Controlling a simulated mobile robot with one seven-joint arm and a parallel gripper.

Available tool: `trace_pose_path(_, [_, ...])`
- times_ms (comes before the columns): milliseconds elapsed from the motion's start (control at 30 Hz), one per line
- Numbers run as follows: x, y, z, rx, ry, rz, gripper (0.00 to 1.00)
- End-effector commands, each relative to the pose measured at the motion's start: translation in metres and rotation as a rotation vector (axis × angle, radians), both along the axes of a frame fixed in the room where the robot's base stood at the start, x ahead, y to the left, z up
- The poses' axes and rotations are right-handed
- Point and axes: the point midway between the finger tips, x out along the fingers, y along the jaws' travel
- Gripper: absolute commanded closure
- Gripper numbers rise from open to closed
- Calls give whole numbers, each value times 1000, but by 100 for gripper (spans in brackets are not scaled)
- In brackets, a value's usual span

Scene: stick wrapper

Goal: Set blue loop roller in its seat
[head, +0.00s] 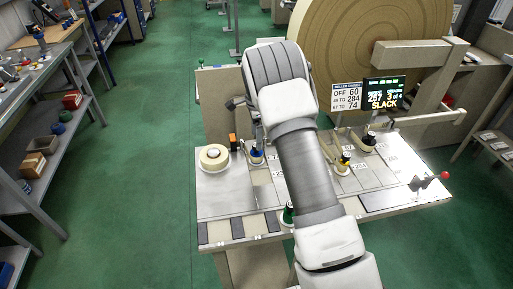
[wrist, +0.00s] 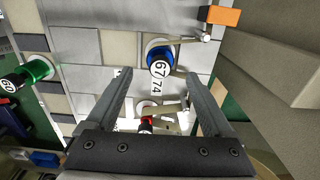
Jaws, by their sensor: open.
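The blue loop roller (wrist: 160,57) stands between and just beyond my fingertips in the wrist view, its cap marked 67. It is over a pale round base beside a plate label 74 (wrist: 156,86); I cannot tell whether it is fully down in a seat. In the head view the blue roller (head: 257,154) is at the table's back left, below my gripper. My gripper (wrist: 159,74) is open, with fingers either side of the roller and a gap showing on both sides. A red roller (wrist: 147,123) sits nearer the gripper palm.
A green roller (wrist: 36,68) marked 60 is at left, also in the head view (head: 288,214). An orange block (wrist: 223,17) and a thin pale bar lie near the blue roller. A white tape roll (head: 214,156) sits left. The screen (head: 384,93) reads SLACK.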

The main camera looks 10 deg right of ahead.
Motion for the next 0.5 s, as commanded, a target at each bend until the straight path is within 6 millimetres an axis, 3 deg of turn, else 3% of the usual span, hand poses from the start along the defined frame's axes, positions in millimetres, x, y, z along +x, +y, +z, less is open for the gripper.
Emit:
trace_pose_path(100, [0, 0, 23, 0, -2, 0, 14])
trace_pose_path(367, [-2, 0, 50, 3, -6, 11, 14])
trace_pose_path(500, [-14, -3, 81, 14, -34, 78, 14])
